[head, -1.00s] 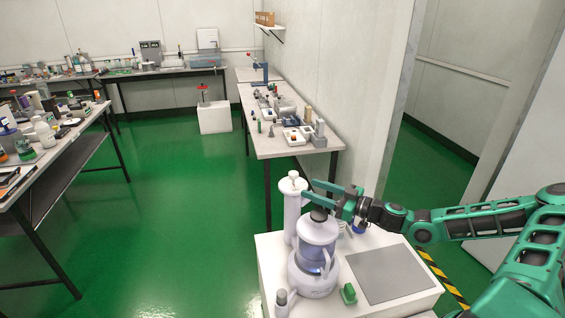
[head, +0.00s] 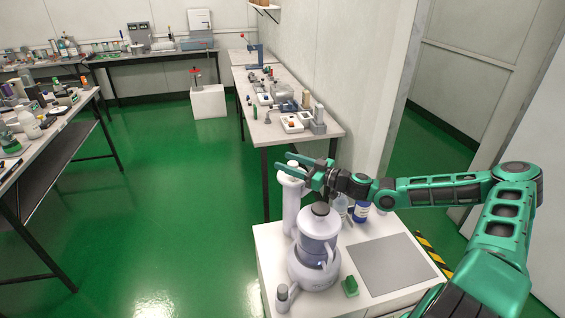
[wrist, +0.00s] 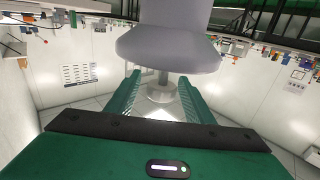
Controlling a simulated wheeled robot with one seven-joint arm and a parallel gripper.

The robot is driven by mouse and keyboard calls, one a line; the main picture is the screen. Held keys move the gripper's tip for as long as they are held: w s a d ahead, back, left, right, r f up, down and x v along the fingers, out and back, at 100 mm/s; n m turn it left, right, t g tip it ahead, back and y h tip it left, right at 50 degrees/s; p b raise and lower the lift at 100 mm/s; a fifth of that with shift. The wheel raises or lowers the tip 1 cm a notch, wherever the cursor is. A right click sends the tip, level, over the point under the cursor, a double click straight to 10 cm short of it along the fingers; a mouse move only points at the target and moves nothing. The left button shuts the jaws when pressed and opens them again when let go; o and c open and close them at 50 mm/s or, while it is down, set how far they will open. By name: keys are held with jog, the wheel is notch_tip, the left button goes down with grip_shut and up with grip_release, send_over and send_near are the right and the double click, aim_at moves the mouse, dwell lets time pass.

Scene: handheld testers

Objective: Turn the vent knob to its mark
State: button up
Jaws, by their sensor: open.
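The vent knob (head: 293,164) appears to be the small pale cap on top of the white column (head: 291,205), beside the vessel on the white stand. My gripper (head: 289,165) is open at the column's top, with its green fingers around the knob in the head view. In the wrist view, the gripper's fingers (wrist: 160,88) stand apart, one on each side of a pale stem and disc that look like the knob (wrist: 160,94). The column's wide top flange (wrist: 168,48) fills the upper middle there. I cannot tell whether the fingers touch the knob. I cannot make out the mark.
A lilac-white vessel with a dark cap (head: 320,209) stands close below my gripper. A grey plate (head: 392,264), a green block (head: 350,286), a small bottle (head: 282,297) and a blue container (head: 361,211) are also on the white stand (head: 268,240). Benches stand left and behind.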

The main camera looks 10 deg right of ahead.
jog(key=shift+x, duration=1.1)
jog(key=shift+d, duration=0.1)
jog(key=c, duration=1)
jog(key=shift+c, duration=0.2)
jog(key=shift+g, duration=0.3)
